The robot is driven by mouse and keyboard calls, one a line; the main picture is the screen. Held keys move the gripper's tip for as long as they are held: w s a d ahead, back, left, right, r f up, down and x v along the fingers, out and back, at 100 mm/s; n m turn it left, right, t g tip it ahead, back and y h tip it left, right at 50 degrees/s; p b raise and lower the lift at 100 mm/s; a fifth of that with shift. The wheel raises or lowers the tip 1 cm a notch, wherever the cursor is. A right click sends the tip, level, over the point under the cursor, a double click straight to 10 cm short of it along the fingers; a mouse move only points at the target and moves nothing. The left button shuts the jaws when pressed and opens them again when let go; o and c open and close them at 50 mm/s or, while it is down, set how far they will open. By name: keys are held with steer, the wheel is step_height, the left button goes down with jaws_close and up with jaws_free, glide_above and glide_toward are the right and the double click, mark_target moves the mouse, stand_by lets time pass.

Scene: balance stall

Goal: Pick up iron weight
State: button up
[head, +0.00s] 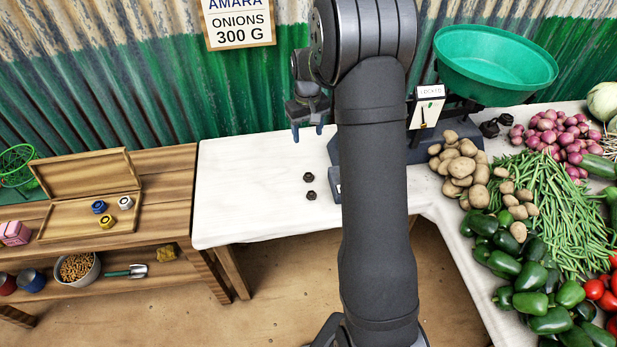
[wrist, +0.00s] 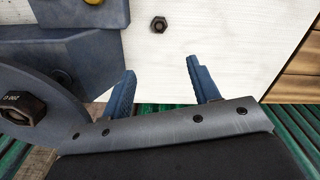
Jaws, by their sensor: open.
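Two small dark hexagonal iron weights lie on the white table, a far one (head: 308,177) and a near one (head: 310,195). In the wrist view one dark hexagonal weight (wrist: 159,24) lies on the white surface, beyond my fingertips; I cannot tell which one it is. Another dark weight (wrist: 22,108), marked 200 G, sits on a blue-grey part at the left of the wrist view. My gripper (head: 307,133) hangs above the table's back part, behind the two weights in the head view. Its two blue fingers (wrist: 164,85) are apart with nothing between them.
The blue-grey scale (head: 400,150) with a green pan (head: 495,65) stands right of my gripper, partly hidden by my arm. More dark weights (head: 490,128) are beside it. Vegetables cover the right table. A wooden box (head: 60,222) with coloured weights is at left. The white table's left is clear.

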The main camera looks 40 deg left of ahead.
glide_above(309, 175)
steer(key=f, duration=1.2)
steer(key=shift+a, duration=0.2)
steer(key=shift+s+d+f, duration=0.1)
steer(key=shift+f, duration=1.3)
steer(key=shift+d+f, duration=0.1)
steer(key=shift+f, duration=1.25)
steer(key=c, duration=1.1)
